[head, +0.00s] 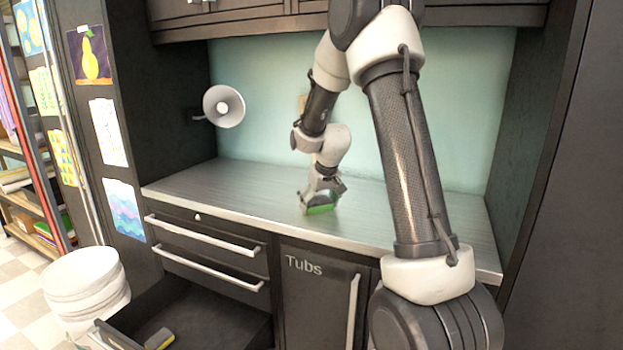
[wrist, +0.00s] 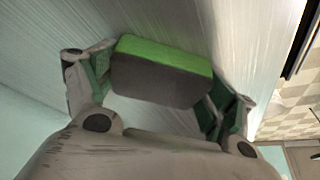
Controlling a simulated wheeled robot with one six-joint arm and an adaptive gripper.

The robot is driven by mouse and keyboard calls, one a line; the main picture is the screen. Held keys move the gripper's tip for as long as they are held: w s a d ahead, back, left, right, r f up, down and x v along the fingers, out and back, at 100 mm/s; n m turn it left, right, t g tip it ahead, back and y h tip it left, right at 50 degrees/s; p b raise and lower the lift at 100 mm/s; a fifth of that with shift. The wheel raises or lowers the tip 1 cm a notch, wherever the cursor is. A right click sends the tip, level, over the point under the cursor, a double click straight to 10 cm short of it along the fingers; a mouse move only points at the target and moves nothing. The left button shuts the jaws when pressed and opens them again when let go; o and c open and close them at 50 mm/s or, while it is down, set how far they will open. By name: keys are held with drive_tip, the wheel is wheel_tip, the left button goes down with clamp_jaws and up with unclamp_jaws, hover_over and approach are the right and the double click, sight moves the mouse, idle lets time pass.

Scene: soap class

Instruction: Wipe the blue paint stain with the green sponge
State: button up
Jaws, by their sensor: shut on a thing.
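A green sponge (head: 321,209) with a dark grey side is held at the countertop (head: 240,188) in the head view. In the wrist view the sponge (wrist: 163,72) lies between the two fingers of my gripper (wrist: 158,88), which is shut on it. In the head view my gripper (head: 323,190) is low over the middle of the counter; whether the sponge touches the surface I cannot tell for sure. No blue paint stain shows on the visible counter in either view; the sponge, gripper and arm hide part of the surface.
A white wall lamp (head: 223,106) hangs at the counter's left. Below, a bottom drawer (head: 190,318) stands open with a yellow-and-grey item (head: 160,339) in it. A white stack of round tubs (head: 86,285) stands on the floor at left. The counter left of my gripper is clear.

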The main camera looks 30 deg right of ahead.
wheel_tip(320, 180, up, 3)
drive_tip(key=shift+f, duration=0.2)
drive_tip(key=shift+r, duration=2.8)
